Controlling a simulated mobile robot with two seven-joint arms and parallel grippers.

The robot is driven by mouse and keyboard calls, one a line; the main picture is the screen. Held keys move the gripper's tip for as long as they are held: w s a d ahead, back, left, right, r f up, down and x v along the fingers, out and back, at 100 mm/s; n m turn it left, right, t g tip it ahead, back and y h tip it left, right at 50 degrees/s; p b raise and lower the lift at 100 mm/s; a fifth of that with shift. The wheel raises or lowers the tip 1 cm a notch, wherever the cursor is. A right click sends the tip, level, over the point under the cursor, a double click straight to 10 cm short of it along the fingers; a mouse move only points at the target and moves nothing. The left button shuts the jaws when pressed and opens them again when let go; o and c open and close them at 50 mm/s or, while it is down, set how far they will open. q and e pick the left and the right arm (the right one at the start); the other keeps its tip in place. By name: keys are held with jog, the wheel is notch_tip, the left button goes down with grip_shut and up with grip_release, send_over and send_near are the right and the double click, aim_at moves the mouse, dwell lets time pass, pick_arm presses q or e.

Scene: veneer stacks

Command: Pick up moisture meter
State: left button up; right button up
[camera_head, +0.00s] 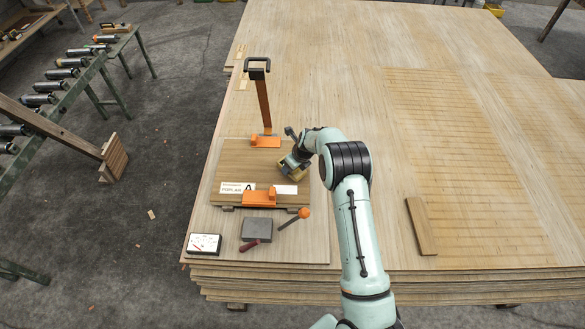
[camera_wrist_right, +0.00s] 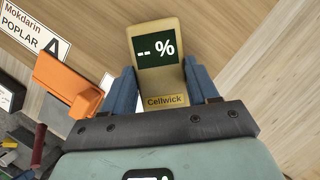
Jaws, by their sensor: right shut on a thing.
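The moisture meter (camera_wrist_right: 158,70) is a yellow-tan, flat device with a dark screen reading "-- %" and the label "Cellwick". My right gripper (camera_wrist_right: 162,88) is shut on it, with a blue finger against each side. In the head view the meter (camera_head: 291,172) shows at the right part of a brown board, partly hidden by my right gripper (camera_head: 296,160). I cannot tell whether the meter touches the board or is held just above it. My left gripper is not in view.
Veneer stack (camera_head: 340,60) is mostly clear.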

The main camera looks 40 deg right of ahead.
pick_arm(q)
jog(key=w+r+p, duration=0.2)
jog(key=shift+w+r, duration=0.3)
pick_arm(e)
notch_tip(320, 180, up, 18)
